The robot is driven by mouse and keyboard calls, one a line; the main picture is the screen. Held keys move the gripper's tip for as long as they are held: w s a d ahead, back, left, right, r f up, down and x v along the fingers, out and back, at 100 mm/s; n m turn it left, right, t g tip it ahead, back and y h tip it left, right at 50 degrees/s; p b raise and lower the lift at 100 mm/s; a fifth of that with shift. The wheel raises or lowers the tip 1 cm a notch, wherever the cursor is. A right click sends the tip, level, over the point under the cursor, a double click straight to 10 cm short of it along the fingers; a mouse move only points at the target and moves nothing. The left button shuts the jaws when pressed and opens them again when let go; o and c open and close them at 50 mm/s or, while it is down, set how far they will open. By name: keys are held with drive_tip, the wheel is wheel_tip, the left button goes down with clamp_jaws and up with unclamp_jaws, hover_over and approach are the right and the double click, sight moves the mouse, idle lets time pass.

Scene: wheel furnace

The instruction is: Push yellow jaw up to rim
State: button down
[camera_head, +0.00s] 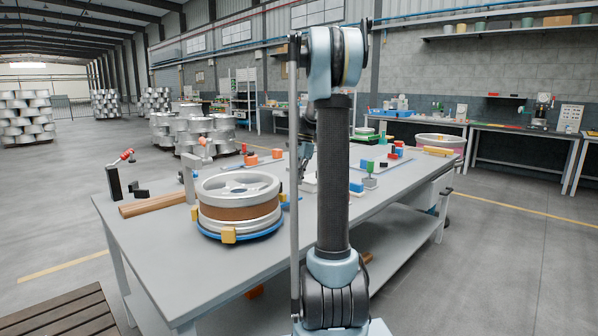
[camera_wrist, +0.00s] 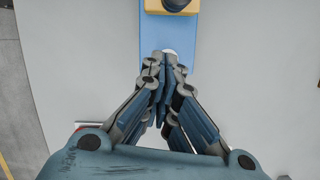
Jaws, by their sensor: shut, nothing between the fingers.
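A silver wheel (camera_head: 235,203) with a brown band lies flat on a round blue base (camera_head: 213,234) at the table's left. Yellow jaws stand around it: one at the front (camera_head: 229,235), one at the left and one at the right. In the wrist view, a yellow jaw (camera_wrist: 205,7) with a dark round knob sits on a blue rail (camera_wrist: 180,28), cut off by the top edge. My gripper (camera_wrist: 166,57) is shut and empty, its tips over the rail and below the jaw in the picture, apart from it. The wheel rim is outside the wrist view.
The grey table (camera_head: 165,270) has bare room in front of the wheel. A wooden bar (camera_head: 150,207) lies left of it, with an upright grey bracket (camera_head: 188,178) behind. Blue, green and red parts stand at the table's right. My arm hides the table's middle.

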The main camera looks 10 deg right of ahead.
drive_tip(key=shift+s+a+r, duration=0.1)
drive_tip(key=shift+s+a, duration=0.3)
drive_tip(key=shift+a, duration=0.4)
drive_tip(key=shift+s+a+r, duration=0.1)
drive_tip(key=shift+s+a, duration=0.25)
drive_tip(key=shift+a, duration=0.4)
drive_tip(key=shift+a, duration=0.1)
drive_tip(key=shift+s+a, duration=0.55)
drive_tip(key=shift+a, duration=0.2)
drive_tip(key=shift+s+a, duration=0.5)
drive_tip(key=shift+a, duration=0.25)
